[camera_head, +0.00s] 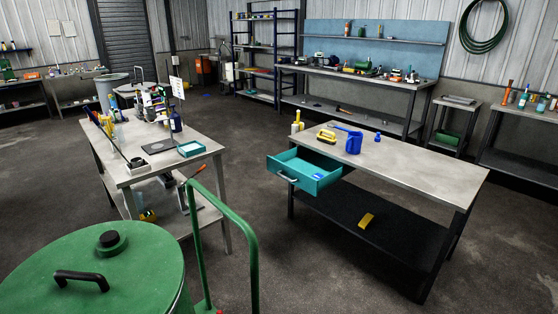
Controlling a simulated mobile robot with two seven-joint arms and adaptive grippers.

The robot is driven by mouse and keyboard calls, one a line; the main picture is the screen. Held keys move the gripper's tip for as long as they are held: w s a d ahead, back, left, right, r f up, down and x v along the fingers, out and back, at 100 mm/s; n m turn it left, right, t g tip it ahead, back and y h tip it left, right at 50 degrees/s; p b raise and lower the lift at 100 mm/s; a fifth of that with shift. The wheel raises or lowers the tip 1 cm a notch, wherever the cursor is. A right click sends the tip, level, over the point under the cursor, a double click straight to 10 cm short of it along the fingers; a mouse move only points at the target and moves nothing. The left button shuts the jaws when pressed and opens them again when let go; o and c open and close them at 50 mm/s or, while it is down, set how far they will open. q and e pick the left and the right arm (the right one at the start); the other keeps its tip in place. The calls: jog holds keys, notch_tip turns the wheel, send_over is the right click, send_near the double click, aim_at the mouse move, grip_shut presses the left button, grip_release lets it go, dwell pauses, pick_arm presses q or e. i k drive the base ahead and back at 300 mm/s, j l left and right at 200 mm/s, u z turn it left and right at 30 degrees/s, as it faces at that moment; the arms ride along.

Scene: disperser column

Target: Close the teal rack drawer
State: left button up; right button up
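The teal drawer (308,170) is pulled out from the left end of the right-hand workbench (425,164), below its top. A light-coloured handle (287,177) is on its front, facing left and toward me. A small blue item (318,176) lies inside the drawer. Neither of my grippers shows in this view.
A green drum (100,265) and a green tube frame (222,195) stand close in front at left. A left workbench (135,178) carries a teal tray (191,148) and several items. A blue can (353,143) stands on the right bench. Floor between the benches is clear.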

aim_at(295, 166)
jog(key=i+l+z, duration=0.5)
jog(key=i+z, duration=0.3)
jog(key=i+l, duration=0.1)
jog(key=i, duration=0.35)
jog(key=i+l, duration=0.15)
jog(key=i, duration=0.3)
jog(key=i+l+u, duration=0.1)
jog(key=i, duration=0.35)
jog(key=i+l+u, duration=0.25)
jog(key=i+u, duration=0.15)
jog(key=i, duration=0.1)
